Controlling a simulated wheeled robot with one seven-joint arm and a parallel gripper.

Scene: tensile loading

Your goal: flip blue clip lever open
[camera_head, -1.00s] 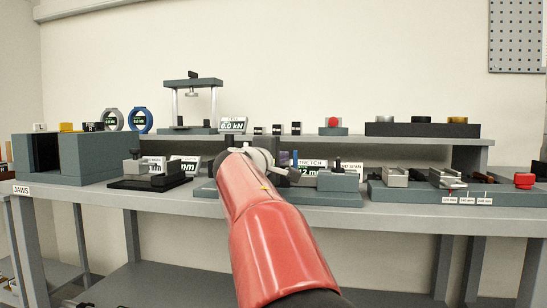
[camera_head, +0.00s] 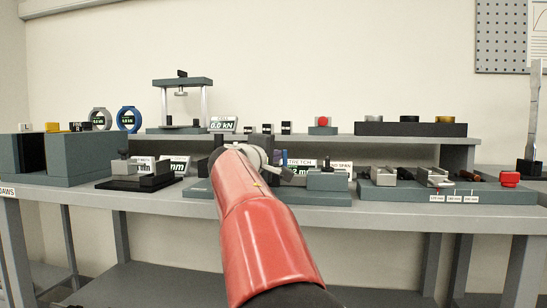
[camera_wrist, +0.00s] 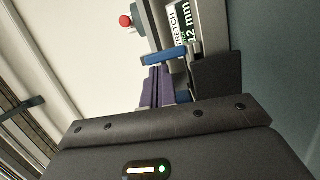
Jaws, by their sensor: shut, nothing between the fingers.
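The blue clip lever (camera_wrist: 165,56) shows in the wrist view as a short blue bar, just beyond my fingertips and beside the stretch display. More blue shows lower down, near a dark block. My gripper (camera_wrist: 157,70) has its two purple-grey fingers together with nothing between them, their tips close to the lever. I cannot tell whether they touch it. In the head view my red arm reaches to the fixture in the middle of the bench and hides most of the gripper and clip.
The stretch display (camera_wrist: 186,32) stands right beside the lever, with a dark block (camera_wrist: 217,72) close by. In the head view, a fixture with slides and a red knob (camera_head: 510,179) lies to the right. A grey press frame (camera_head: 182,84) stands on the shelf behind.

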